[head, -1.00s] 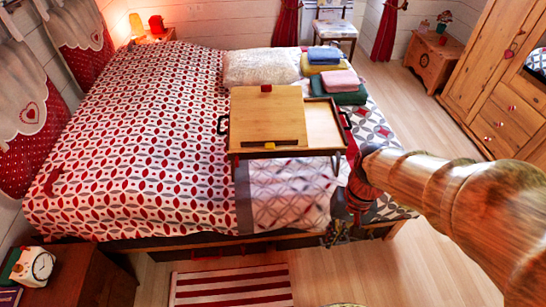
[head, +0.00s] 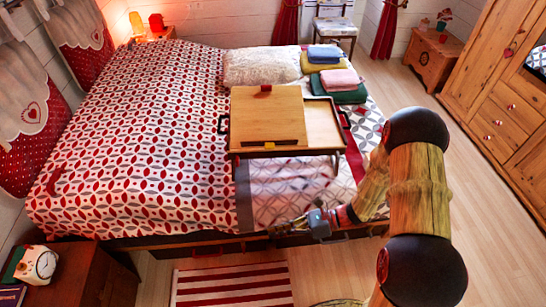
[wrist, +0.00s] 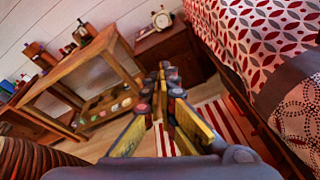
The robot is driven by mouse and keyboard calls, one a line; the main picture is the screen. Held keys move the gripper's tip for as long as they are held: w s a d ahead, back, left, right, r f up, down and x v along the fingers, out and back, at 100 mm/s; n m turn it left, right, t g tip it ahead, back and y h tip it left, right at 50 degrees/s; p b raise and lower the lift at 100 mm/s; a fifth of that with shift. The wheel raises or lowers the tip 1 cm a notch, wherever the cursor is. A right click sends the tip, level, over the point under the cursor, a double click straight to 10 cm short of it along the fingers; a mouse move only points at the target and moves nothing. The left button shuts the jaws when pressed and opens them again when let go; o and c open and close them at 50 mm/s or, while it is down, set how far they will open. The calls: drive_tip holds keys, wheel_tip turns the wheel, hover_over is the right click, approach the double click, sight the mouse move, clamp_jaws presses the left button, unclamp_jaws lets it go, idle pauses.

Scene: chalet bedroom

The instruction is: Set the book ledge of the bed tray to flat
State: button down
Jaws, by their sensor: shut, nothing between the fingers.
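The wooden bed tray (head: 322,128) stands on the bed, with dark handles at its sides. A lighter wooden panel (head: 265,110) covers its left and middle part, with a small red block at its far edge. I cannot tell whether the ledge is raised or flat. My gripper (head: 278,230) is at the bed's near edge, below and apart from the tray, pointing left. In the wrist view my gripper (wrist: 167,75) is shut and empty; the tray is not seen there.
The bed (head: 130,140) fills the middle. Folded towels (head: 338,82) and a pillow (head: 260,66) lie behind the tray. A nightstand (head: 95,275) with a clock (head: 37,263) stands front left. A striped rug (head: 232,287) lies on the floor. The wrist view shows a wooden shelf unit (wrist: 75,80).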

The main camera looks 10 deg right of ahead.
sight(270, 146)
drive_tip(key=w+d+f+m+t, duration=0.2)
drive_tip(key=w+m+t, duration=0.3)
drive_tip(key=w+m, duration=0.1)
drive_tip(key=w+d+f+m+t, duration=0.1)
drive_tip(key=w+f+m+t, duration=0.1)
drive_tip(key=w+m+t, duration=0.4)
drive_tip(key=w+d+r+m+t+h, duration=0.1)
drive_tip(key=w+d+r+m+t, duration=0.3)
drive_tip(key=w+d+m, duration=0.1)
drive_tip(key=w+m, duration=0.1)
drive_tip(key=m, duration=0.1)
drive_tip(key=shift+d+r+m, duration=0.35)
drive_tip(key=shift+d+m, duration=0.05)
drive_tip(key=w+d+b+x, duration=0.2)
drive_tip(key=b+x, duration=0.1)
drive_tip(key=x, duration=1)
drive_tip(key=shift+s+d+r, duration=0.1)
drive_tip(key=shift+r, duration=0.1)
